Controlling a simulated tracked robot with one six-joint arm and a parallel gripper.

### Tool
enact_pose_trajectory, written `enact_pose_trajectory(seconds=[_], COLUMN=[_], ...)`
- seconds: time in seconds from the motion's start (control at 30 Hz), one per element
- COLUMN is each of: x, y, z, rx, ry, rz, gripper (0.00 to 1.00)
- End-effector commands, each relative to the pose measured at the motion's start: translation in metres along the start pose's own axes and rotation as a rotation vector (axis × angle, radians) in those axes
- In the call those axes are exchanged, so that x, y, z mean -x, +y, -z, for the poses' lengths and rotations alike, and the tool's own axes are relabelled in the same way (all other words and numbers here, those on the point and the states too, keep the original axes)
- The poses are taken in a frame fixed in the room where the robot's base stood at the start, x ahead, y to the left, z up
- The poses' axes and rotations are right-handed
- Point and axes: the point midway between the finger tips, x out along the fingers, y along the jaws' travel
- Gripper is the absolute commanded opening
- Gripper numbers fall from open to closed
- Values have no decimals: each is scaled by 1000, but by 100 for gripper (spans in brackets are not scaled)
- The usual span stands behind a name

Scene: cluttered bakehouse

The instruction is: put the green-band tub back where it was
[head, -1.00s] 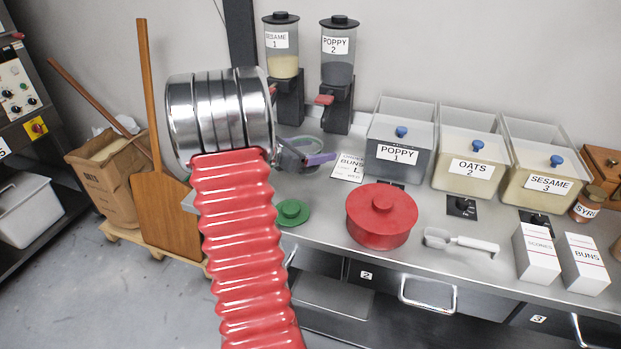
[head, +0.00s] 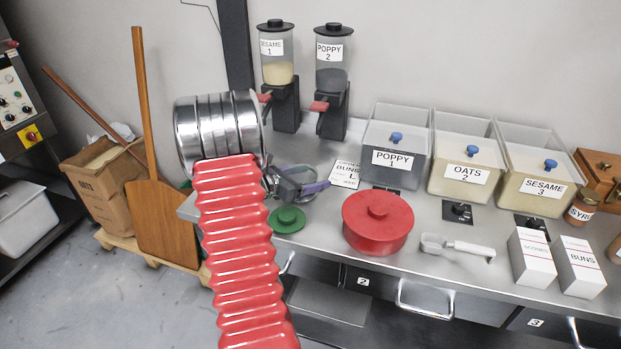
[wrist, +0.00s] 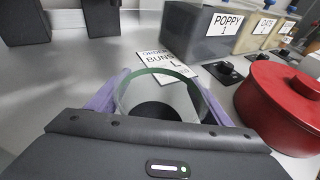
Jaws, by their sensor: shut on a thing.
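The green-band tub (wrist: 150,92) is clear, with a green band round its rim and a dark base. In the wrist view it stands between the purple fingers of my gripper (wrist: 160,102), which is shut on it. In the head view the tub (head: 298,172) is partly hidden behind my gripper (head: 308,188), over the left part of the steel bench (head: 330,255). It looks about upright. I cannot tell whether its base touches the bench.
A green lid (head: 287,220) lies just in front of the tub. A red lidded pot (head: 377,222) stands to the right. An order card (head: 345,174) lies close behind the tub. The poppy bin (head: 396,150) and two dispensers (head: 333,85) stand behind. A white scoop (head: 458,246) lies farther right.

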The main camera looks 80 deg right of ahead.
Motion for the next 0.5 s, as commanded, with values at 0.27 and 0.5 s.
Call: enact_pose_trajectory(seconds=[0.27,0.5], x=[-1,-1], y=[0,1], z=[2,4], rx=[-1,-1], ry=[-1,0], rz=[0,-2], gripper=[46,81])
